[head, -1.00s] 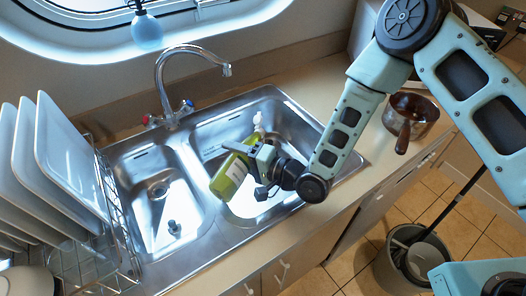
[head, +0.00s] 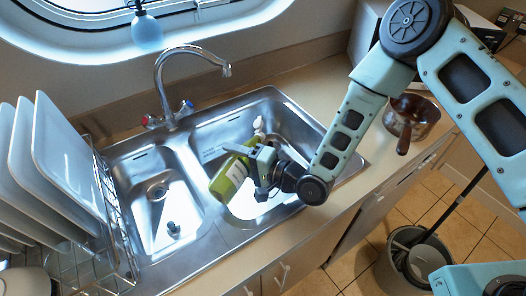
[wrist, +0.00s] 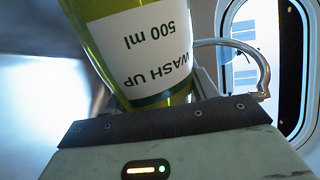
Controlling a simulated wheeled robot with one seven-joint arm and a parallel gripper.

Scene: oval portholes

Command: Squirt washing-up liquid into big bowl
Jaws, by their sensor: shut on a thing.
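The washing-up liquid is a green bottle (head: 228,180) with a white label. My gripper (head: 248,160) is shut on it above the big right-hand bowl (head: 210,140) of the steel sink. The bottle is tilted, with its white nozzle end up and to the right and its base down and to the left. In the wrist view the bottle (wrist: 140,50) fills the top middle, its label reading "WASH UP 500 ml" upside down. The nozzle is out of that view. I see no liquid coming out.
The small sink bowl (head: 150,215) with a plug lies to the left. A curved tap (head: 160,85) stands behind the sink. A rack of white plates (head: 65,150) is at the left edge. A brown pan (head: 408,118) sits on the right counter, and a bucket (head: 405,262) on the floor.

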